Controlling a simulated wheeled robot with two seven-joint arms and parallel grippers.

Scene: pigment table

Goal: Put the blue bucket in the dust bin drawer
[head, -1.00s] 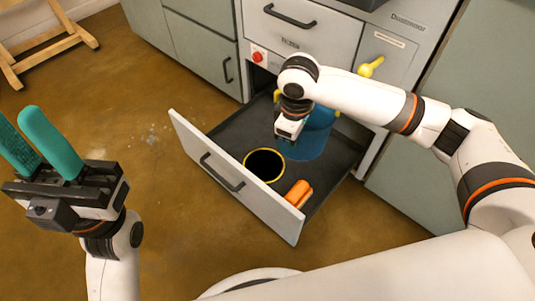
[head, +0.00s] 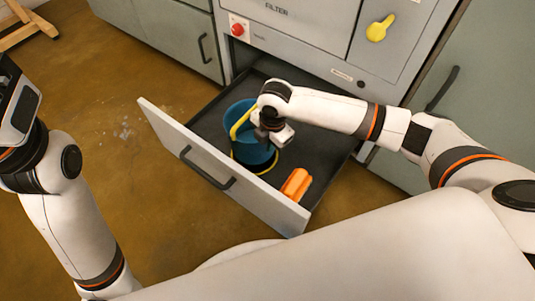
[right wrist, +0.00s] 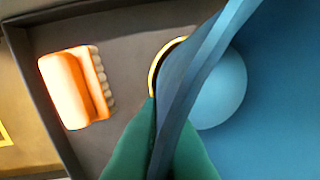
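The blue bucket (head: 236,113) with a yellow handle is at the open drawer (head: 205,165), over the yellow-rimmed ring (head: 262,171) on its floor. I cannot tell whether it touches the floor. My right gripper (head: 272,138) is at the bucket's near right side, its fingers hidden there by the wrist. In the right wrist view, the green fingertips (right wrist: 158,150) are shut on the bucket's wall (right wrist: 270,100), and part of the yellow ring (right wrist: 156,62) shows beside it. My left arm is at the left edge; its fingers are outside the picture.
An orange brush (head: 296,184) lies in the drawer's near right corner; it also shows in the right wrist view (right wrist: 75,88). The cabinet front (head: 300,40) has a red knob (head: 238,30) and a yellow handle (head: 380,27). Brown floor left of the drawer is clear.

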